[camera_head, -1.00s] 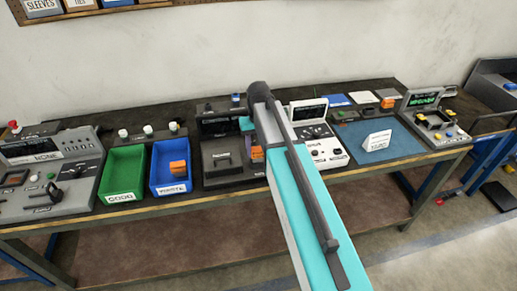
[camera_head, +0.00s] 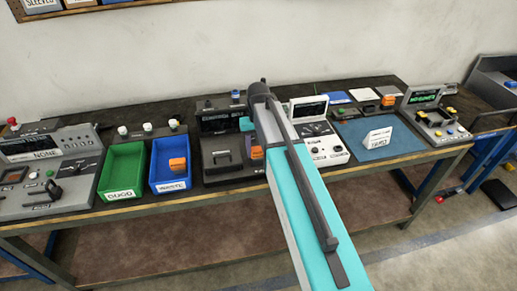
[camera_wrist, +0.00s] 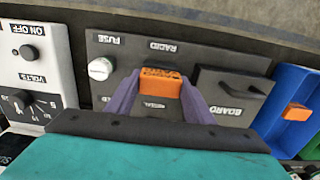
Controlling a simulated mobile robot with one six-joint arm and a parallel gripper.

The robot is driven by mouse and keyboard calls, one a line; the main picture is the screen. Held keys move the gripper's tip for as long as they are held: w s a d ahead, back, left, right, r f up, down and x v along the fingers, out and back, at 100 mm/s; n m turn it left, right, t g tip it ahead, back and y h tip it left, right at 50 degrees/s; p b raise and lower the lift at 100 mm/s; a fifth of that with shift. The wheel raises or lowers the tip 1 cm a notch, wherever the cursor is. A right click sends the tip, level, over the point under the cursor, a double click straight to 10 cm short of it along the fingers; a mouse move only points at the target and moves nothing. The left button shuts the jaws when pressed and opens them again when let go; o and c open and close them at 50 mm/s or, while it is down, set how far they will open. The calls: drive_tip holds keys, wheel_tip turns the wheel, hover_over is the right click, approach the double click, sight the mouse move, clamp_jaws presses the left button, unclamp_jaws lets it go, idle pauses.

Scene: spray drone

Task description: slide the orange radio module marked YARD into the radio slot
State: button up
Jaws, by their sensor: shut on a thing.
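In the wrist view, an orange module (camera_wrist: 162,92) with dark print, too small to read, sits between the purple fingers of my gripper (camera_wrist: 159,80). The gripper is shut on it. The module is over the dark panel (camera_wrist: 105,47), just beside the RADIO label, where the radio slot seems to be. The module and fingers hide the slot, so I cannot tell how deep the module sits. In the head view, a little of the orange module (camera_head: 256,152) shows beside my arm, which hides the rest of the gripper.
On the panel are a white fuse knob (camera_wrist: 101,68) and a dark BOARD block (camera_wrist: 232,92). A blue bin (camera_head: 158,150) holds another orange module (camera_head: 177,165). A green bin (camera_head: 122,170) stands beside it. A white instrument (camera_head: 325,148) is close on the panel's other side.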

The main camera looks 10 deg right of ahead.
sight(258, 148)
drive_tip(key=shift+f, duration=0.5)
drive_tip(key=o, duration=1.5)
drive_tip(key=shift+r, duration=0.1)
wheel_tip(258, 148, up, 11)
drive_tip(key=p, duration=0.5)
drive_tip(key=shift+p, duration=0.3)
drive_tip(key=shift+r, duration=1.35)
